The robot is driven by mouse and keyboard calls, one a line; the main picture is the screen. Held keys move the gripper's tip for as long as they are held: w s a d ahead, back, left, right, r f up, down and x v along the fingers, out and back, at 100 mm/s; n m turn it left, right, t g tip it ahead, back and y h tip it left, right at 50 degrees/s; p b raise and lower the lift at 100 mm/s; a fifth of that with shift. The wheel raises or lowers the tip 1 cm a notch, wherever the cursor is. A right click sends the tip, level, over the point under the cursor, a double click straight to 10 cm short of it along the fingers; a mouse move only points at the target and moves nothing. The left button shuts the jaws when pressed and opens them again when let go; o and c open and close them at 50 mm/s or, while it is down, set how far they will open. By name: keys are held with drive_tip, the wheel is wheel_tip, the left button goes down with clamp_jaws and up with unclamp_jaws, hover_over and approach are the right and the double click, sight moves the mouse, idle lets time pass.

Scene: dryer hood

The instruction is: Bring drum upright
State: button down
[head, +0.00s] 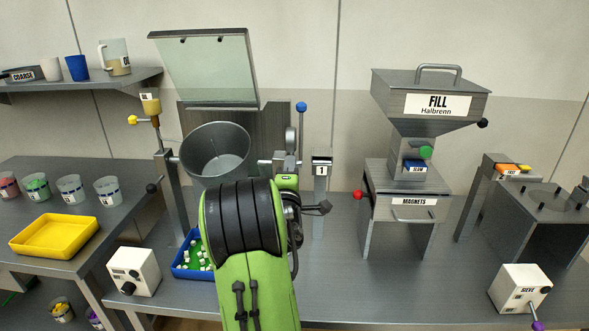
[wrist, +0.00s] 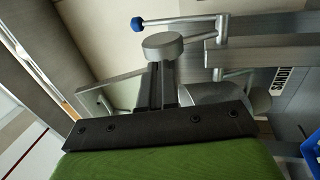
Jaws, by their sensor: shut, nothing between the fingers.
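The drum (head: 215,150) is a grey metal cylinder held between two posts in the head view. It is tilted, with its open mouth facing up and toward me, and looks empty. A grey disc (head: 290,140) sits on the frame to its right; a round grey disc (wrist: 162,45) is close ahead in the wrist view. My gripper (wrist: 166,84) is shut and empty, its fingers just before that disc; contact cannot be told. In the head view my arm hides part of the gripper and the drum's lower front.
A glass hood lid (head: 205,70) stands raised above the drum. A blue-knobbed lever (head: 301,107) rises right of it. A blue tray (head: 180,268) with white pieces lies below. A control box (head: 133,271) stands left; the fill hopper (head: 430,100) stands right.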

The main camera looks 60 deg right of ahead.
drive_tip(key=b+v, duration=0.6)
drive_tip(key=v, duration=0.3)
drive_tip(key=shift+f, duration=0.3)
drive_tip(key=shift+w, duration=0.1)
